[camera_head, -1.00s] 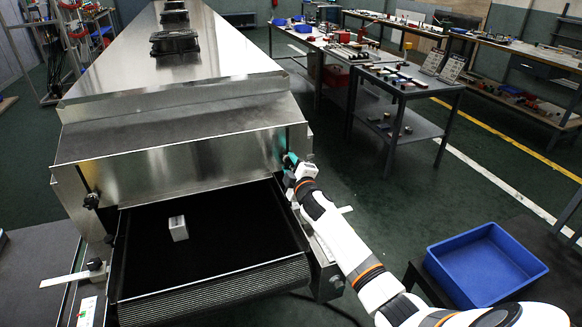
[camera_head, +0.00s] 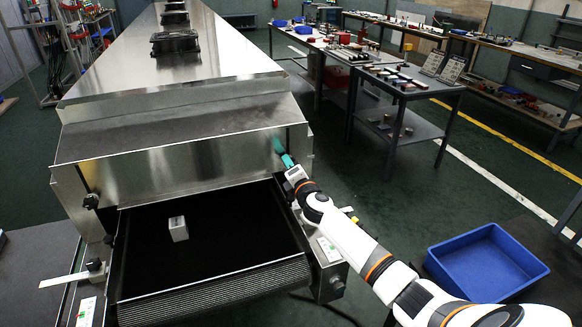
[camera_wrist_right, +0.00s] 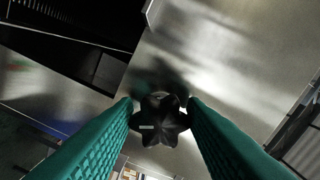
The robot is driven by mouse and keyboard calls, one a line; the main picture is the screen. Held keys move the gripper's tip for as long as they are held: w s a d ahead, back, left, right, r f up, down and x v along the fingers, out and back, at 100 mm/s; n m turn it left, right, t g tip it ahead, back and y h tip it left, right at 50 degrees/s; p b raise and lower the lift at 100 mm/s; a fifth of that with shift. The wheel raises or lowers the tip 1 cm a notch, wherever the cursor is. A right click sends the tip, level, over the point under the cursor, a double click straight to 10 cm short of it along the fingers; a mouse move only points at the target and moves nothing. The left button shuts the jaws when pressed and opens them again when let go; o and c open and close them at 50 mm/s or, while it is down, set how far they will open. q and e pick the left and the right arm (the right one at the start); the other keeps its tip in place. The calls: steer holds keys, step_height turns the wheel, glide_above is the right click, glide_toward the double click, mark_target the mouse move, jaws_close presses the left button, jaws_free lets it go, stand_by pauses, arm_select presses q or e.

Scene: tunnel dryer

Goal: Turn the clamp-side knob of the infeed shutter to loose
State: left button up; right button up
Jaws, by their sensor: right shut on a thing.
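The infeed shutter (camera_head: 180,165) is the steel plate across the dryer mouth in the head view. A black star-shaped knob (camera_wrist_right: 160,120) sits on bare metal in the right wrist view, with a short white mark on its face. My right gripper (camera_wrist_right: 158,108) has its green fingertips on both sides of this knob and is shut on it. In the head view my right gripper (camera_head: 286,160) is at the right end of the shutter and the knob there is hidden. Another black knob (camera_head: 91,201) shows at the shutter's left end. My left gripper is not in view.
A blue bin (camera_head: 487,263) is at the right. Tables with parts (camera_head: 405,85) stand behind, with open floor between them and the dryer.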

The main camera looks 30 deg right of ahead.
steer(key=shift+f+n, duration=0.1)
steer(key=shift+n, duration=0.6)
steer(key=o, duration=1)
steer(key=v, duration=1.2)
